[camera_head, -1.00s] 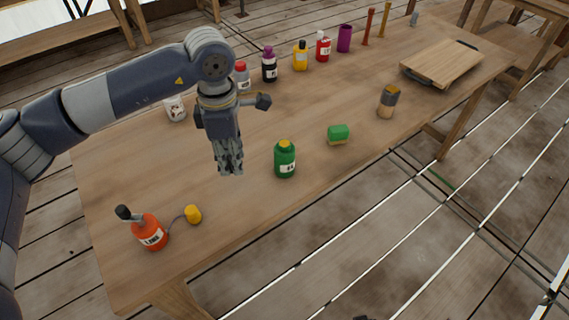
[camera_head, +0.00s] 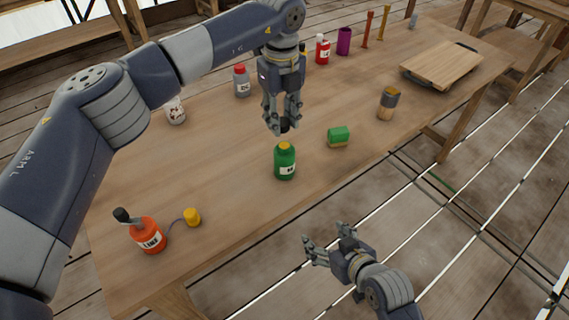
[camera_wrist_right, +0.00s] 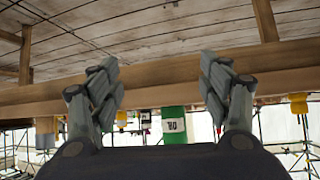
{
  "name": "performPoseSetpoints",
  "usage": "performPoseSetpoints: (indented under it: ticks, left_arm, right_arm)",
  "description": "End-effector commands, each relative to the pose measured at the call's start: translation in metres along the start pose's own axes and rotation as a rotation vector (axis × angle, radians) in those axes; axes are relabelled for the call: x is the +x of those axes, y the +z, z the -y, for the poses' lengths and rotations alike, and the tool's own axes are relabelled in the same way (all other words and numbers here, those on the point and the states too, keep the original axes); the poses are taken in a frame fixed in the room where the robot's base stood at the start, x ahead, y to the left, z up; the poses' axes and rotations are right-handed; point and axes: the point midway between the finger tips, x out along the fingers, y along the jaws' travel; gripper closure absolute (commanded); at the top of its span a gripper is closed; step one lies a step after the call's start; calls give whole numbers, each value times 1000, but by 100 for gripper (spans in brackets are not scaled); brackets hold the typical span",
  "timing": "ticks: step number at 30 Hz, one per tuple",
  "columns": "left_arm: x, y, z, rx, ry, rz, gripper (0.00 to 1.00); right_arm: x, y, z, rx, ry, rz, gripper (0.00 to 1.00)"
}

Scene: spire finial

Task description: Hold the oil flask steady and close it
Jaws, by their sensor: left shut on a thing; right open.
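The green flask (camera_head: 285,164) stands upright near the table's front edge, with a yellow top and a white label too small to read surely. It also shows between my right fingers in the right wrist view (camera_wrist_right: 174,118), beyond the table edge. My left gripper (camera_head: 283,121) is just above the flask, pointing down. It is shut on a small dark piece (camera_head: 284,127), possibly a cap, mostly hidden by the fingers and apart from the yellow top. My right gripper (camera_head: 330,247) is open and empty, in front of the table, away from the flask.
A green-topped block (camera_head: 338,137) and a dark-topped tin (camera_head: 388,104) stand right of the flask. An orange bottle (camera_head: 148,236) with a tethered yellow cap (camera_head: 192,217) stands at left. A red bottle (camera_head: 322,49) and a purple cup (camera_head: 344,41) stand behind. A board (camera_head: 440,66) lies far right.

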Motion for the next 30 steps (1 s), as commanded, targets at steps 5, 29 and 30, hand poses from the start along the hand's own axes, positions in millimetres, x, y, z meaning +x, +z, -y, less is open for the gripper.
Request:
performPoseSetpoints:
  ticks: [5,29,30]
  left_arm:
    - [-1,0,6,-116,1,0,79]
    - [-3,0,9,-179,1,0,79]
    - [-3,0,9,-179,1,0,79]
  right_arm:
    - [17,-63,14,-38,-43,-268,29]
    - [19,-139,16,-47,-30,-664,29]
    - [19,-139,16,-47,-30,-664,29]
